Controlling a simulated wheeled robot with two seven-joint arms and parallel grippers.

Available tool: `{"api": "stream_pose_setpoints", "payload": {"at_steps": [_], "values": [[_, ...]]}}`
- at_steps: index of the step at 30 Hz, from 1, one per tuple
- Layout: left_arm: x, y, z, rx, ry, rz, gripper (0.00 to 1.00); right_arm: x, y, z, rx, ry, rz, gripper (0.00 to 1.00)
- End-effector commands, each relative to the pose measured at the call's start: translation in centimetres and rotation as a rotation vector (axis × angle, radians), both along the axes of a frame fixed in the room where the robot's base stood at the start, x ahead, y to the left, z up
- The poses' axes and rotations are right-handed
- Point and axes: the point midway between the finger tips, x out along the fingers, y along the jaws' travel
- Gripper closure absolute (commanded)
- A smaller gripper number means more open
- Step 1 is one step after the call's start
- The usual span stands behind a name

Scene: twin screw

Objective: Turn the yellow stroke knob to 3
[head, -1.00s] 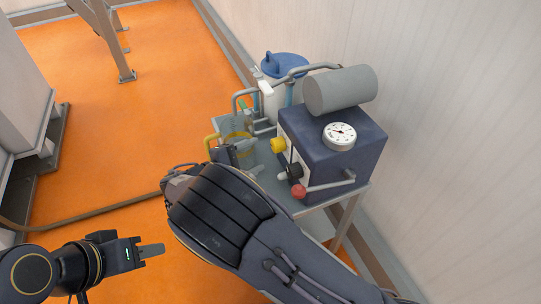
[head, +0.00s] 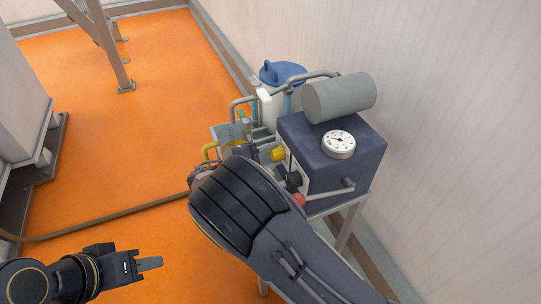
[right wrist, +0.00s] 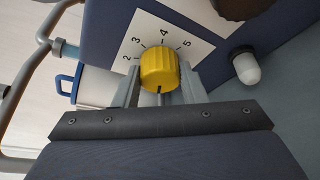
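The yellow stroke knob (head: 277,154) is on the side of the dark blue pump box (head: 318,172). In the right wrist view the knob (right wrist: 159,69) stands in front of a white scale plate (right wrist: 185,45) with the numbers 2, 3, 4 and 5 visible. A dark line shows on the knob's lower edge. My right gripper (right wrist: 160,88) has its two fingers apart, one to each side of the knob in the picture; contact cannot be made out. In the head view its arm hides most of it. My left gripper (head: 150,263) is low at left, away from the pump, seen edge-on.
A black knob (head: 293,181) and a red knob (head: 299,199) are close by the yellow one. A round gauge (head: 338,144) and grey cylinder (head: 338,97) top the box. A blue-lidded container (head: 283,72) and pipes stand behind. The orange floor (head: 150,150) is open at left.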

Motion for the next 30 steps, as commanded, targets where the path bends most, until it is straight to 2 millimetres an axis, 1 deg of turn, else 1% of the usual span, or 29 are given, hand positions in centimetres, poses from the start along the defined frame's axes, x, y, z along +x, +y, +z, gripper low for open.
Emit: {"api": "stream_pose_setpoints", "payload": {"at_steps": [1, 3, 5, 10, 14, 20, 30], "values": [[0.0, 0.0, 0.0, 0.0, 0.0, 0.0, 0.64, 0.0, 0.0, 0.0, 0.0, 0.0, 0.0, 0.7], [0.0, 0.0, 0.0, 0.0, 0.0, 0.0, 0.64, 0.0, 0.0, 0.0, 0.0, 0.0, 0.0, 0.79], [0.0, 0.0, 0.0, 0.0, 0.0, 0.0, 0.64, 0.0, 0.0, 0.0, 0.0, 0.0, 0.0, 0.85], [0.0, 0.0, -0.3, 0.0, 0.0, 0.0, 0.64, 0.0, 0.0, -0.1, 0.003, -0.009, 0.0, 0.85], [0.0, 0.0, -1.1, 0.0, 0.0, 0.0, 0.64, 0.0, 0.0, -0.3, 0.014, -0.044, 0.0, 0.85], [0.0, 0.0, -3.2, 0.0, 0.0, 0.0, 0.64, -0.1, 0.0, -0.7, 0.05, -0.154, 0.001, 0.85], [0.0, 0.0, -7.3, 0.0, 0.0, 0.0, 0.64, -0.2, 0.0, -0.9, 0.127, -0.395, 0.001, 0.85]]}}
